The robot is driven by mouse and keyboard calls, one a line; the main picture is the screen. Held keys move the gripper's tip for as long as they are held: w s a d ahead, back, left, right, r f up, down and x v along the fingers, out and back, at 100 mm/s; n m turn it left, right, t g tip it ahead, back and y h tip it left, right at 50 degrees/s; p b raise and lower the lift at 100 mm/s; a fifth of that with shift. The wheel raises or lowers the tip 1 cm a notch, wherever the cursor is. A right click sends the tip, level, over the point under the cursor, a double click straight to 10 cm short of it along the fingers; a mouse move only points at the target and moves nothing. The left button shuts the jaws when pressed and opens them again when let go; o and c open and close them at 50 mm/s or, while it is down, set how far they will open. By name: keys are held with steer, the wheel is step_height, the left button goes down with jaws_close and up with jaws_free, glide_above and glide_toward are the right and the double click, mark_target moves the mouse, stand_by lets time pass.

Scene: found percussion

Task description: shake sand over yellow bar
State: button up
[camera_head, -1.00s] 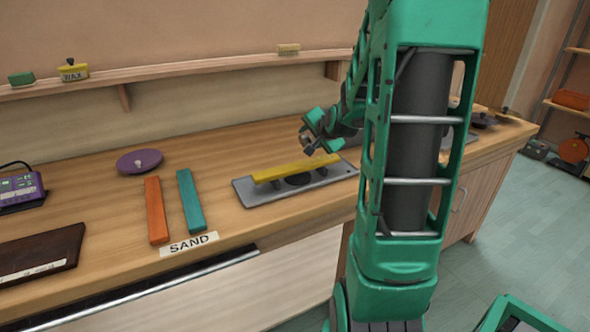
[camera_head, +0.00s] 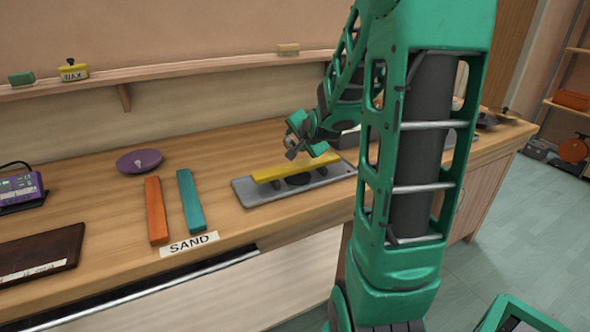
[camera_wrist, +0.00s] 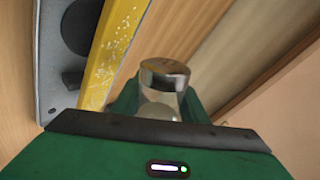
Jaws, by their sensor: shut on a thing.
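The yellow bar (camera_head: 287,169) lies on supports above a grey metal plate (camera_head: 248,193) on the bench. In the wrist view the yellow bar (camera_wrist: 111,55) has white grains scattered on its top. My gripper (camera_head: 295,148) is just above and behind the bar, tilted. In the wrist view my gripper (camera_wrist: 160,103) is shut on a clear shaker (camera_wrist: 164,77) with a dark metallic cap. The shaker is beside the bar in that view, apart from it as far as I can tell. In the head view the shaker is small and hard to make out.
An orange bar (camera_head: 156,210) and a teal bar (camera_head: 190,201) lie on the bench, behind a SAND label (camera_head: 188,244). A purple disc (camera_head: 139,161) lies further back. A wax tin (camera_head: 73,71) stands on the ledge.

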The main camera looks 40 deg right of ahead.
step_height(320, 180, up, 3)
steer(key=m+y, duration=0.3)
steer(key=y, duration=0.1)
steer(key=m+t+y, duration=0.1)
steer(key=m+y, duration=0.1)
steer(key=y, duration=0.1)
steer(key=shift+m+y, duration=0.4)
steer(key=shift+s, duration=0.1)
